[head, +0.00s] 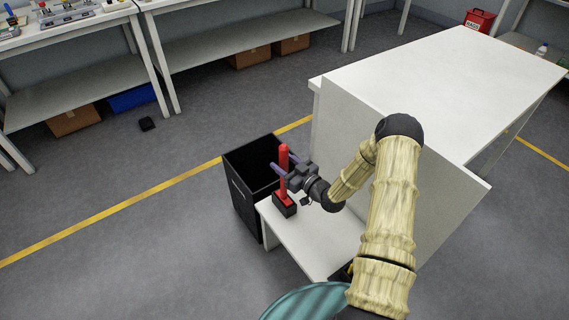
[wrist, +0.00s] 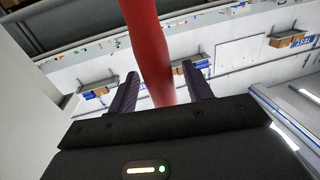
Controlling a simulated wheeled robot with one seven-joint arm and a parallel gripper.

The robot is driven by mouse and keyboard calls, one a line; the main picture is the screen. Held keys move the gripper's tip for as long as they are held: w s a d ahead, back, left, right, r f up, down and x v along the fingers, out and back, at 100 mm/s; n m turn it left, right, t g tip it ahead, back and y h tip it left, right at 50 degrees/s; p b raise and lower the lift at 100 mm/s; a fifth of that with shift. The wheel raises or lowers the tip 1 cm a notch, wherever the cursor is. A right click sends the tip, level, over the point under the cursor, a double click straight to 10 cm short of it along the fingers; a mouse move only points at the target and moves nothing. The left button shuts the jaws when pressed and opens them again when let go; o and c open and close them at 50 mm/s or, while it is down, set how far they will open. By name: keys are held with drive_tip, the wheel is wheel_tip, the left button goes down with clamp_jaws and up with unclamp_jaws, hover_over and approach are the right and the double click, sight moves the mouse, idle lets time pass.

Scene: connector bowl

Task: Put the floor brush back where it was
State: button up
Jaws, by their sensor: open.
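The floor brush with a red upright handle (head: 284,165) and a dark block-shaped head (head: 285,206) stands on the far left end of a low white bench (head: 305,238). My gripper (head: 278,165) is at the handle, with its purple fingers on either side of it. In the wrist view, the red handle (wrist: 150,50) rises between the two open fingers of my gripper (wrist: 158,88). The fingers look apart from the handle, with a gap wider on the right.
A tall black open bin (head: 248,165) stands right beside the bench end, behind and left of the brush. A large white table (head: 440,80) with a side panel (head: 350,125) is to the right. Open floor lies to the left, with a yellow line (head: 130,203).

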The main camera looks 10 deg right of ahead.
drive_tip(key=shift+r, duration=0.2)
drive_tip(key=v, duration=1.2)
drive_tip(key=shift+p, duration=0.3)
drive_tip(key=shift+a, duration=0.1)
drive_tip(key=s+a+r+m+g+h, duration=0.15)
drive_tip(key=s+r+g+h, duration=0.25)
drive_tip(key=r+g+h, duration=0.55)
drive_tip(key=s+a+r+m+g, duration=0.1)
drive_tip(key=s+a+r+m, duration=0.1)
drive_tip(key=s, duration=0.5)
drive_tip(key=s+a+r+m+g, duration=0.2)
drive_tip(key=s+a+r+m, duration=0.1)
drive_tip(key=s, duration=0.4)
drive_tip(key=shift+w+v, duration=0.2)
drive_tip(key=shift+v, duration=0.65)
